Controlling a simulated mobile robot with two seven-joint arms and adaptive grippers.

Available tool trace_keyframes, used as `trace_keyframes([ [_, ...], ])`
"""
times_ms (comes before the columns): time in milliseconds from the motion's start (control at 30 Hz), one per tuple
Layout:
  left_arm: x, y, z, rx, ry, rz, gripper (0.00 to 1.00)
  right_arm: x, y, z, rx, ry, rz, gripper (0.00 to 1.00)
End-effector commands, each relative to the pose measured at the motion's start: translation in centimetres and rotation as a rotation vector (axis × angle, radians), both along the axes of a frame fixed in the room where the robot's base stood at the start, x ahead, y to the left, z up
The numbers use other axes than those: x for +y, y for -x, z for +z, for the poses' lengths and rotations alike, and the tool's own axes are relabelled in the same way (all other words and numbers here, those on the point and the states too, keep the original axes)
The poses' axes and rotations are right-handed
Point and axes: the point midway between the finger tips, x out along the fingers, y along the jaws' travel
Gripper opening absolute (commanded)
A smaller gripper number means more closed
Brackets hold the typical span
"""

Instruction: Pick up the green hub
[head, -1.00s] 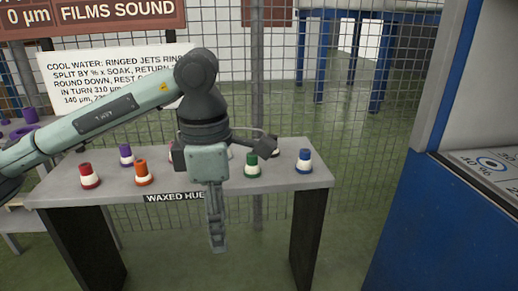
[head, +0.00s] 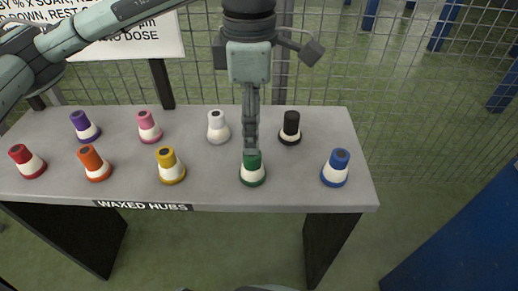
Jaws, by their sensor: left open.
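The green hub (head: 252,175) stands upright in the front row of the grey table, green on top with a white band and a green base. My left gripper (head: 250,148) points straight down at it, and its fingers line up one behind the other in this view. It is open. The fingertips end at the top of the hub; I cannot tell whether they reach around it or stay just above. My right gripper is not in view.
On the table (head: 230,197), a yellow hub (head: 170,170) stands left of the green one and a blue hub (head: 335,172) right. Behind are a white hub (head: 217,130) and a black hub (head: 290,130). A mesh fence (head: 400,120) rises behind the table.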

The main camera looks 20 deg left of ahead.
Motion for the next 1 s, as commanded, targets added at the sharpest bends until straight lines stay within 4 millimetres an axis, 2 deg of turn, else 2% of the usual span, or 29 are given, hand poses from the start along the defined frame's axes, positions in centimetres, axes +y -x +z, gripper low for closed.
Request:
trace_keyframes([
  [500, 0.0, 0.2, -6.6, 0.003, 0.0, 0.0, 0.52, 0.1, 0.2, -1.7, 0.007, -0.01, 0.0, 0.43],
  [800, 0.0, 0.2, -7.2, 0.0, 0.0, -0.001, 0.52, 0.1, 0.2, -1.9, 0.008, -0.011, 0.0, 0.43],
  [1000, 0.0, 0.2, -7.2, 0.0, 0.0, -0.001, 0.27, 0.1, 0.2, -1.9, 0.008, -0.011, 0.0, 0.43],
])
